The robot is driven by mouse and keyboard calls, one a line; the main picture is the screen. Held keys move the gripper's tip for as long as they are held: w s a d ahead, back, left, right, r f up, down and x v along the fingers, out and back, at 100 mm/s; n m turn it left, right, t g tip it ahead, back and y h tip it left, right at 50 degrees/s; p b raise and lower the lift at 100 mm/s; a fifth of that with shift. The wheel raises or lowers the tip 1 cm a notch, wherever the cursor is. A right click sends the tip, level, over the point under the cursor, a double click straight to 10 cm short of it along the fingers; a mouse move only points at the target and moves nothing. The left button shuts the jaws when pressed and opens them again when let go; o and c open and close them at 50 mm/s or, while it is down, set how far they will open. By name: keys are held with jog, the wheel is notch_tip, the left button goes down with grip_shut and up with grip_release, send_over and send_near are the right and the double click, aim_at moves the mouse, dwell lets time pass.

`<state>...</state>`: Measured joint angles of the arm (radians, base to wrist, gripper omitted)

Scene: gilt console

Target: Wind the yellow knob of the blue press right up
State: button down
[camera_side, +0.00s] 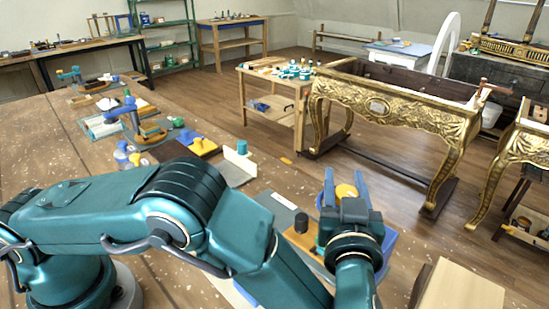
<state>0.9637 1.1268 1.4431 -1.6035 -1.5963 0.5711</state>
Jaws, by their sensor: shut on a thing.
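The yellow knob (346,191) shows just beyond my wrist, low in the side view and right of its middle. My gripper (345,184) reaches over it, with one blue-grey finger on each side. It is shut on the knob. The blue press (388,252) lies under and behind my wrist, and only parts of its blue body show. My wrist hides most of the press, its screw and the knob's lower part, so I cannot tell how high the knob stands.
A black knob (301,222) on an orange-brown strip stands just left of my wrist. A board with blue and yellow knobs (198,144) and a whitish angled plate (240,160) lie farther left. A pale wooden block (458,288) is at lower right. Gilt consoles (390,108) stand beyond on the floor.

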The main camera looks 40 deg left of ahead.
jog(key=shift+s+n+g+y, duration=0.1)
jog(key=shift+n+g+y, duration=0.4)
jog(key=shift+y, duration=0.1)
jog(key=shift+a, duration=0.1)
jog(key=shift+c, duration=1.9)
grip_release()
jog(key=shift+v, duration=2.6)
